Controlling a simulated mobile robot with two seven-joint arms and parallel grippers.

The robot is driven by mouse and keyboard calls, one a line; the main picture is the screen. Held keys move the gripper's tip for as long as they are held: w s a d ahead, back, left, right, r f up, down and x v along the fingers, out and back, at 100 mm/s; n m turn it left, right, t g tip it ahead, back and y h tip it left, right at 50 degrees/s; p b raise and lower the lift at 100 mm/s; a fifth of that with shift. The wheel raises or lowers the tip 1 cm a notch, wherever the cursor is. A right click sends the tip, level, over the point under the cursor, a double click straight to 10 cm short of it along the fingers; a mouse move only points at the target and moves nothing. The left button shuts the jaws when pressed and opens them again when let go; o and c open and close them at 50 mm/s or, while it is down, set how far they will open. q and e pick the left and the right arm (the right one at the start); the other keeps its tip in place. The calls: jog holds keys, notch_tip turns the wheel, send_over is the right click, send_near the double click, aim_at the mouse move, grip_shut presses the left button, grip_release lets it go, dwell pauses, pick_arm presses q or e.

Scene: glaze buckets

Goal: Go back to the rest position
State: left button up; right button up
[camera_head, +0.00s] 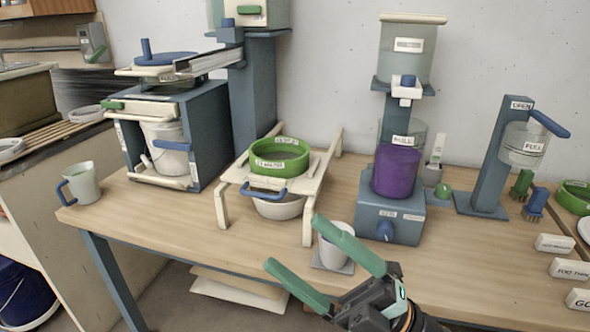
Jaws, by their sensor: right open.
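My right gripper (325,268) has green fingers spread apart and empty. It hangs in front of the wooden table's (150,222) front edge, at the bottom middle of the view. One finger passes in front of a small white cup (331,254) that stands on a grey plate (320,266) near the edge. The finger hides part of the cup, and I cannot tell whether they touch. My left gripper is not in view.
A blue stand with a purple container (397,172) stands behind the gripper. A green ring (279,157) sits on a cream rack left of it. A grey mug (81,183) stands at the left edge. White labelled blocks (570,268) lie at right. The front middle-left tabletop is clear.

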jog(key=w+d+f+m+t+h, duration=0.2)
jog(key=d+f+m+t+h, duration=0.1)
jog(key=f+m+h, duration=0.4)
jog(key=w+d+f+m+t+h, duration=0.2)
jog(key=d+f+m+t+h, duration=0.15)
jog(key=f+m, duration=0.45)
jog(key=w+d+f+m+t+h, duration=0.2)
jog(key=w+f+m+t+h, duration=0.1)
jog(key=f+m+h, duration=0.45)
jog(key=s+d+f+m+g+h, duration=0.1)
jog(key=s+d+f+m+g, duration=0.2)
jog(key=s+f, duration=0.55)
jog(key=s+d+f+m+g+h, duration=0.1)
jog(key=s+f+m+g+h, duration=0.3)
jog(key=f, duration=0.8)
pick_arm(q)
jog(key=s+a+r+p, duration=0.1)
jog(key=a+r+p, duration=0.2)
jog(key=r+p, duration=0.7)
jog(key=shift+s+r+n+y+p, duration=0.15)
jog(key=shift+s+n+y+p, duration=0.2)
jog(key=shift+p, duration=1.7)
pick_arm(e)
jog(key=s+d+r+y, duration=0.1)
jog(key=s+d+r, duration=0.1)
jog(key=r, duration=0.8)
jog(key=shift+s+d+r+g, duration=0.25)
jog(key=shift+s+d+g, duration=0.1)
jog(key=shift+s+g, duration=0.15)
